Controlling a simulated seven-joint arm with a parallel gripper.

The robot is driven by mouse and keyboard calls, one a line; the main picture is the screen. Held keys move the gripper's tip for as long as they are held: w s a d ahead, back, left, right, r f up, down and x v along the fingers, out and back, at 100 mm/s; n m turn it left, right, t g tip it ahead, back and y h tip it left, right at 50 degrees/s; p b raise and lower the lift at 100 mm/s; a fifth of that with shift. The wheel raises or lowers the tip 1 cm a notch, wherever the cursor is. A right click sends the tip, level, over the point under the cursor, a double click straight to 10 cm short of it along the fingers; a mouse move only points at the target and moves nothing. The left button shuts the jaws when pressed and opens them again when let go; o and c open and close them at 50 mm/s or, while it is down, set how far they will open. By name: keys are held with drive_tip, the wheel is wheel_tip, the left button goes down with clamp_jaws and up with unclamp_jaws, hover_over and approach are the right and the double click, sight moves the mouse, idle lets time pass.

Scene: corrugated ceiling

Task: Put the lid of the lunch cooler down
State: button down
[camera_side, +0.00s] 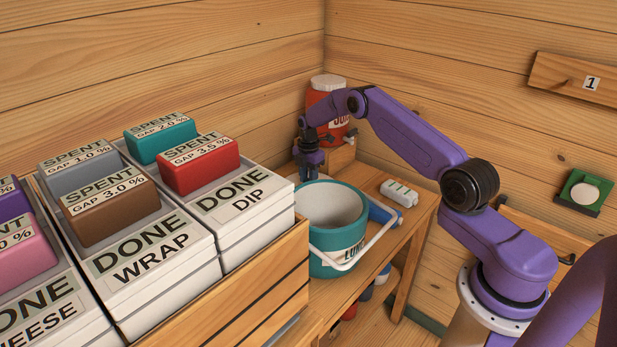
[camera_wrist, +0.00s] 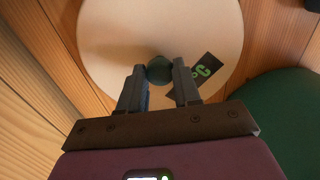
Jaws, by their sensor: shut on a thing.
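The teal lunch cooler (camera_side: 322,264) stands open on the wooden shelf, with a pale empty interior and a white handle swung down across its front. My gripper (camera_side: 309,168) is behind and to the left of the cooler in the side view, pointing down. In the wrist view my gripper (camera_wrist: 158,70) has its two fingers on either side of a dark green knob at the centre of the round cream lid (camera_wrist: 120,35). The lid bears a black label with green print. The side view mostly hides the lid, so its height above the shelf cannot be told.
A red jar (camera_side: 320,98) with a pale cap stands behind my gripper. A wooden crate (camera_side: 265,280) of labelled white boxes fills the left. A dark green surface (camera_wrist: 285,125) shows right of the lid.

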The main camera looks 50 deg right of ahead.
sight(308, 180)
drive_tip(key=c, duration=0.8)
unclamp_jaws()
drive_tip(key=shift+f, duration=0.1)
wheel_tip(308, 180, up, 12)
drive_tip(key=s+a+r+m, duration=0.1)
drive_tip(key=s+a+r, duration=0.35)
drive_tip(key=a, duration=0.35)
drive_tip(key=s+a+r, duration=0.3)
drive_tip(key=s+a, duration=0.2)
drive_tip(key=a, duration=0.3)
drive_tip(key=s+a+r+m, duration=0.1)
drive_tip(key=s+a+r, duration=0.35)
drive_tip(key=a, duration=0.45)
drive_tip(key=s+a+r+m, duration=0.1)
drive_tip(key=s+a, duration=0.1)
drive_tip(key=s, duration=0.6)
drive_tip(key=s+a+m, duration=0.1)
drive_tip(key=s+a, duration=0.1)
drive_tip(key=s, duration=0.6)
drive_tip(key=shift+m, duration=0.7)
drive_tip(key=s+d, duration=0.1)
drive_tip(key=s, duration=0.4)
drive_tip(key=s+d+f, duration=0.1)
drive_tip(key=s+d, duration=0.1)
drive_tip(key=s, duration=0.3)
drive_tip(key=s+d, duration=0.1)
drive_tip(key=s, duration=0.5)
drive_tip(key=shift+s+d+f, duration=0.1)
drive_tip(key=shift+d+f, duration=0.1)
drive_tip(key=shift+d, duration=0.15)
